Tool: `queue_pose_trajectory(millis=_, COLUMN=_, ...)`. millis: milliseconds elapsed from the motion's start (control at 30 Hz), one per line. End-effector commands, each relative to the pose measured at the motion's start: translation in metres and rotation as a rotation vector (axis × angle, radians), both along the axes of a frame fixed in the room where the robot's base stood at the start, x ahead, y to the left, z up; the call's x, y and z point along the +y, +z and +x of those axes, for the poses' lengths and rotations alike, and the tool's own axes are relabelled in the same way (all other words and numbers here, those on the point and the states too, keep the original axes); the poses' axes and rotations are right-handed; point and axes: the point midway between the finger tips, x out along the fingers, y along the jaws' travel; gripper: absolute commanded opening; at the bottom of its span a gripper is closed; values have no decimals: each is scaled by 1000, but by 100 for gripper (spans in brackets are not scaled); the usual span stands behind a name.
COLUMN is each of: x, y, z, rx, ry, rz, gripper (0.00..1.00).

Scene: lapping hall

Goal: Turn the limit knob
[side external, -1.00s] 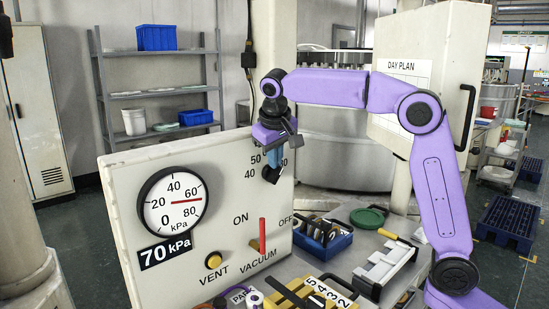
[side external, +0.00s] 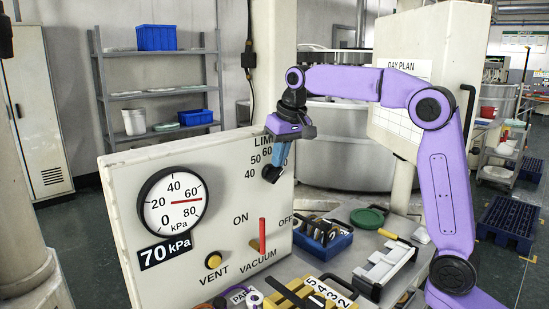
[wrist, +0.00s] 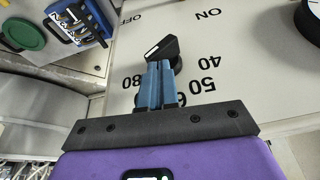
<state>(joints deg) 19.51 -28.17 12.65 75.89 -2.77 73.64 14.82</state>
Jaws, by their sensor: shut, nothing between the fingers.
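The limit knob is black with a white line. In the wrist view the knob (wrist: 168,46) sticks out from the pale panel, its white-marked end towards the left of the picture. The fingers hide part of the scale.
The panel (side external: 215,238) also carries a gauge (side external: 172,202), a yellow vent button (side external: 213,261) and a red vacuum lever (side external: 262,236). A blue bin (side external: 338,245) of tools and a green disc (side external: 367,217) lie to the right of the panel. The air above the panel is open.

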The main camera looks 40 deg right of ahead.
Motion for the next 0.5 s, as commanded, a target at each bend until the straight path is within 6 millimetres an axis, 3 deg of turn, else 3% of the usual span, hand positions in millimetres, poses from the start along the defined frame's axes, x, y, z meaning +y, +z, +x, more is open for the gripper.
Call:
queue_pose_trajectory(millis=300, x=-14, y=-4, z=0, rx=1, ry=-4, rz=239, gripper=0)
queue_pose_trajectory(millis=500, x=-18, y=-5, z=0, rx=0, ry=0, rz=294, gripper=0)
